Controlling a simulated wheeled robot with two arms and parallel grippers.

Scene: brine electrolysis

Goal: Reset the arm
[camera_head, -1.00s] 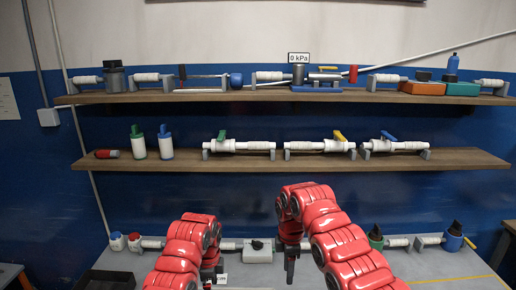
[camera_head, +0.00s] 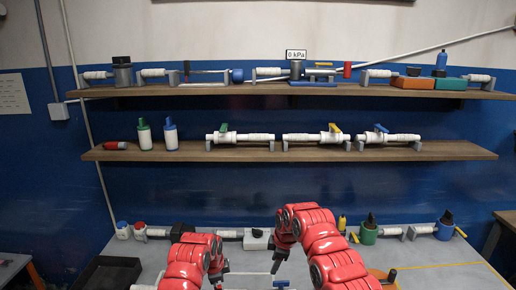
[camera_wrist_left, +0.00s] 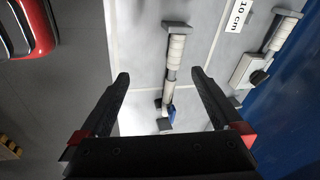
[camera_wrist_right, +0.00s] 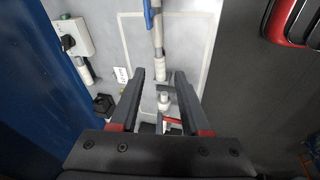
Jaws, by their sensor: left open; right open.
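My red right arm reaches in over the grey bench, with its dark right gripper (camera_head: 277,262) pointing down above the bench. In the right wrist view its two fingers (camera_wrist_right: 160,78) are apart and nothing is between them in grip; white pipe parts (camera_wrist_right: 158,40) lie below. My left gripper (camera_head: 218,272) is partly hidden behind the red left arm in the head view. In the left wrist view its fingers (camera_wrist_left: 160,80) are spread and empty, with a white pipe fitting (camera_wrist_left: 174,62) on the bench beyond them.
Two wooden shelves on the blue wall, the lower shelf (camera_head: 460,150) and upper shelf (camera_head: 215,90), carry pipes and bottles. The front right of the bench is mostly clear.

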